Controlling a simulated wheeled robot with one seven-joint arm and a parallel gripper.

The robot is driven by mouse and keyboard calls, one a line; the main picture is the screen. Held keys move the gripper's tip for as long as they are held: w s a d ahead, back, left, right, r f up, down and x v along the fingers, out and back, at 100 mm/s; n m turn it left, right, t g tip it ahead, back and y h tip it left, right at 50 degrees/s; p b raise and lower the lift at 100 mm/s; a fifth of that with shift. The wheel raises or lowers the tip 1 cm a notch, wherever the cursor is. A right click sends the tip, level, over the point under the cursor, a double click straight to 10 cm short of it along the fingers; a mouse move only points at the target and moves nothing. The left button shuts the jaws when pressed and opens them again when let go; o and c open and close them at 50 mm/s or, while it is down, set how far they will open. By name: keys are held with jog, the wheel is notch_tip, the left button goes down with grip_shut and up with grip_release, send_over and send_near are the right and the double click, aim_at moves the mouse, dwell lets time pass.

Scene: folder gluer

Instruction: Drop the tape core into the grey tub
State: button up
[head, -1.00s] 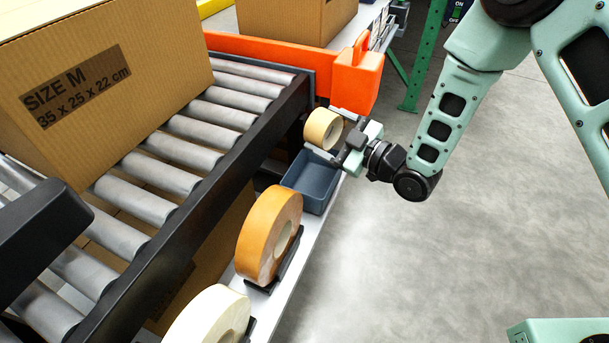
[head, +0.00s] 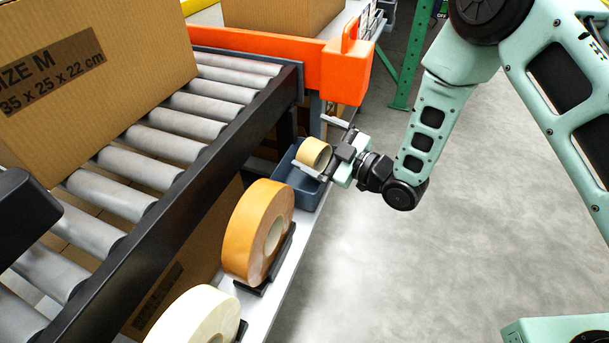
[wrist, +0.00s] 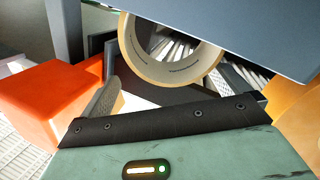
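The tape core (head: 314,152) is a short tan ring with a pale inside. It is on edge over the grey tub (head: 304,197), a blue-grey open box beside the conveyor. In the wrist view, the tub's wall (wrist: 250,30) hides one edge of the core (wrist: 129,50), so that edge is below the rim. Whether it touches the tub floor is hidden. My gripper (head: 322,147) is open above the tub, its fingers wide apart. The core sits between and below them, with a clear gap to the upper finger; in the head view the lower finger overlaps it.
An orange tape roll (head: 257,232) and a cream roll (head: 197,318) stand on holders along the narrow shelf. The roller conveyor (head: 150,158) carries a large carton (head: 95,75). An orange housing (head: 346,70) is just behind the tub. Open floor (head: 430,270) lies right.

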jog(key=shift+s+d, duration=0.1)
jog(key=p+v, duration=0.4)
jog(key=v, duration=1.3)
